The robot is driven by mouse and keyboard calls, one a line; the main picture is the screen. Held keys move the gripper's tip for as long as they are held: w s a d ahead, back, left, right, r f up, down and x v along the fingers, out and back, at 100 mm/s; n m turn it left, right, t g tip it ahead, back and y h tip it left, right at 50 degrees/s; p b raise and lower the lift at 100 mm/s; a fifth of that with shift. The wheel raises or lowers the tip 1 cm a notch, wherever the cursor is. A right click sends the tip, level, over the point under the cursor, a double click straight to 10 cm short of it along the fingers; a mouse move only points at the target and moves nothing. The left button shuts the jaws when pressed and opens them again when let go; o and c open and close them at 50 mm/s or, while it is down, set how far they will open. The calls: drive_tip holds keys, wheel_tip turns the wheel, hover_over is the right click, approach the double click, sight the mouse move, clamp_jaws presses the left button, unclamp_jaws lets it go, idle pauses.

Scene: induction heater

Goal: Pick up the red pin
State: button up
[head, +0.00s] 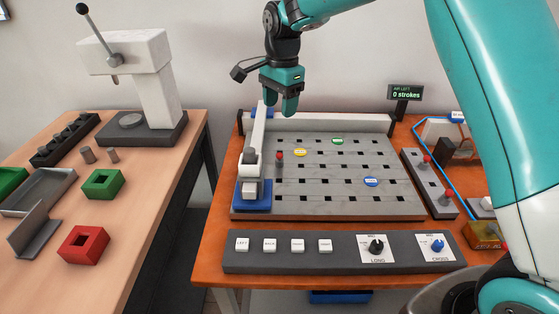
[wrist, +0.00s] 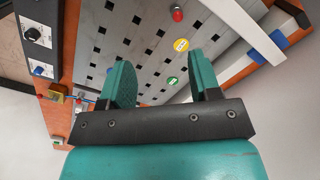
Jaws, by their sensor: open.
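A red-topped pin (head: 279,156) stands upright on the grey slotted board (head: 330,207), just right of the white bar (head: 258,140). In the wrist view its red top (wrist: 177,13) shows at the upper edge, beyond my fingertips. My gripper (head: 281,108) hangs above the back left part of the board, higher than the pin and apart from it. In the wrist view my gripper (wrist: 161,72) has its two teal fingers spread with nothing between them.
Yellow (head: 300,152), green (head: 338,141) and blue (head: 371,181) discs lie on the board. A grey block (head: 430,183) at right holds red-knobbed parts. A control panel (head: 335,267) with buttons and dials lies in front. A press (head: 150,80) stands on the left table.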

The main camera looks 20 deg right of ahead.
drive_tip(key=w+d+f+m, duration=0.1)
drive_tip(key=w+f+m, duration=0.3)
drive_tip(key=p, duration=0.3)
hover_over(279, 159)
drive_tip(key=f, duration=0.7)
drive_tip(key=w+f, duration=0.1)
drive_tip(key=f, duration=0.2)
drive_tip(key=shift+d+f, duration=0.1)
drive_tip(key=shift+f, duration=0.25)
drive_tip(key=shift+d+f+p, duration=0.1)
drive_tip(key=shift+f+p, duration=0.95)
drive_tip(key=shift+f, duration=2)
drive_tip(key=c, duration=1.1)
drive_tip(key=shift+o, duration=0.2)
drive_tip(key=shift+r, duration=0.1)
